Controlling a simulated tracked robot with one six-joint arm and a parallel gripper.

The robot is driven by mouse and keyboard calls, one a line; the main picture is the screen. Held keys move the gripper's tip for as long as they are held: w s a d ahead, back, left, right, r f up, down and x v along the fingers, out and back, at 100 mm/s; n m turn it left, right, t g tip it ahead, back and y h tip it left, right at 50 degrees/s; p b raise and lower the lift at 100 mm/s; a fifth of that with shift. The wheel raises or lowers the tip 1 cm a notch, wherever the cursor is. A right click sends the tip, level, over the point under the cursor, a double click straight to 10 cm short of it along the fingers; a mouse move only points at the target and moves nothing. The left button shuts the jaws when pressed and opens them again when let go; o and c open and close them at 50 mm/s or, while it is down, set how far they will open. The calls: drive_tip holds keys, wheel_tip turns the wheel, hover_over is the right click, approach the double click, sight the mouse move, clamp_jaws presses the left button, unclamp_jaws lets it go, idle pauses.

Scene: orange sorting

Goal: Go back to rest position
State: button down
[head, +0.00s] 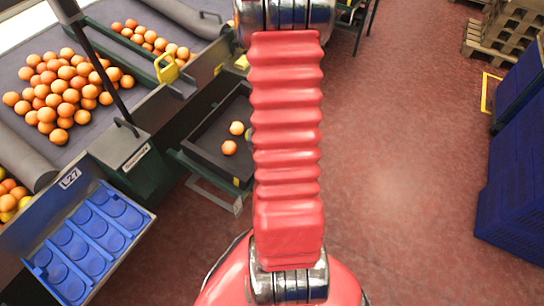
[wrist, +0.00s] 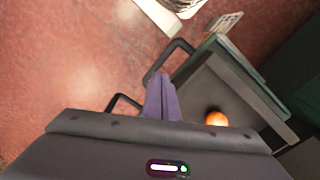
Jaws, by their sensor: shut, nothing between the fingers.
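My gripper (wrist: 162,97) shows in the wrist view, its two purple-grey fingers together and nothing between them. It hangs over the edge of a dark tray (wrist: 238,92) on a stand. One orange (wrist: 216,118) lies in that tray, right of the fingers. In the head view my red arm rises through the middle and the gripper is out of sight. There the dark tray (head: 205,150) stands left of the arm, with one orange (head: 229,147) and another orange (head: 237,128) in it.
A conveyor with a heap of oranges (head: 65,90) and a blue compartment tray (head: 90,240) are at left. Blue crates (head: 515,165) and wooden pallets (head: 500,40) stand at right. The red floor (head: 400,150) between is clear.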

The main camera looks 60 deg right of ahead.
drive_tip(key=shift+r, duration=0.55)
drive_tip(key=shift+s+a, duration=0.1)
drive_tip(key=w+a+r+n+t, duration=0.1)
drive_tip(key=a+r+n, duration=0.4)
drive_tip(key=a+r, duration=1)
drive_tip(key=w+a+r+n+t, duration=0.2)
drive_tip(key=a+r+n+t, duration=0.2)
drive_tip(key=a+r, duration=1.1)
drive_tip(key=shift+r+n+t, duration=0.3)
drive_tip(key=shift+r+n, duration=0.5)
drive_tip(key=shift+n, duration=0.2)
drive_tip(key=shift+a, duration=0.1)
